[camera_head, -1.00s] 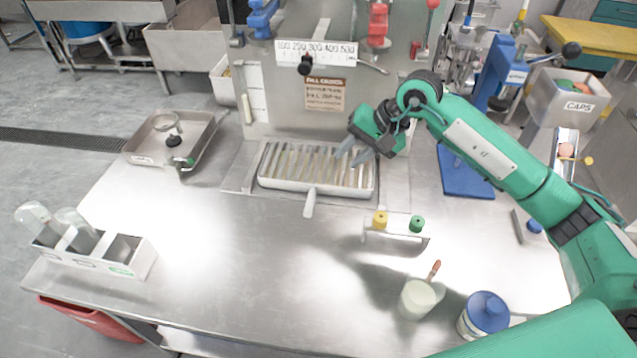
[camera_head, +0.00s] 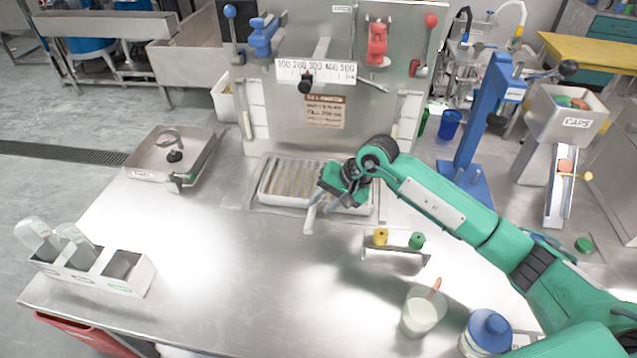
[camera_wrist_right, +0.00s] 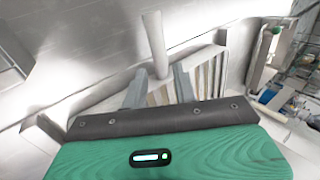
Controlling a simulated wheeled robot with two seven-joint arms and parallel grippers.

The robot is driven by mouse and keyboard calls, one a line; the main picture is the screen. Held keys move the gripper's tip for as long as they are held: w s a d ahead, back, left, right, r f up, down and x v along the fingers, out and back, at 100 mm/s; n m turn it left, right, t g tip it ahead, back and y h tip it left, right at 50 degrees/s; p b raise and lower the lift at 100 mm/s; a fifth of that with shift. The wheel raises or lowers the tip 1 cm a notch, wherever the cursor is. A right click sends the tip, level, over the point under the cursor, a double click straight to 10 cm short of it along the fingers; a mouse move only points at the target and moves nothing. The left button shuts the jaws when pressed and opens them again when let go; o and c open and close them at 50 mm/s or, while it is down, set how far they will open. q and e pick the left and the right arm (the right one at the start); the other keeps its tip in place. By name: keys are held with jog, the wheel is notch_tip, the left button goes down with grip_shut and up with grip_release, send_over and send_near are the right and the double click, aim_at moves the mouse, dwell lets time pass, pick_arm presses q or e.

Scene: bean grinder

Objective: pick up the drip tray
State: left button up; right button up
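The drip tray (camera_head: 283,203) is a pale rectangular tray with slats across it, lying at the foot of the filling machine. Its round handle sticks out from the front edge. My right gripper (camera_head: 316,212) is at the tray's front edge, by the handle, and partly hides the tray's right half. In the right wrist view my fingers (camera_wrist_right: 159,87) are apart, with the handle (camera_wrist_right: 154,45) lined up between them and just past their tips. I cannot tell whether they touch it. My left gripper is not in view.
A small stand with yellow and green knobs (camera_head: 394,250) is close to the right of my gripper. A glass jar (camera_head: 423,310) and a blue-lidded container (camera_head: 488,330) stand at the front right.

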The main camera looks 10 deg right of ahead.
aim_at(314, 210)
jog(key=shift+p+x, duration=0.35)
jog(key=shift+x, duration=1.4)
grip_shut()
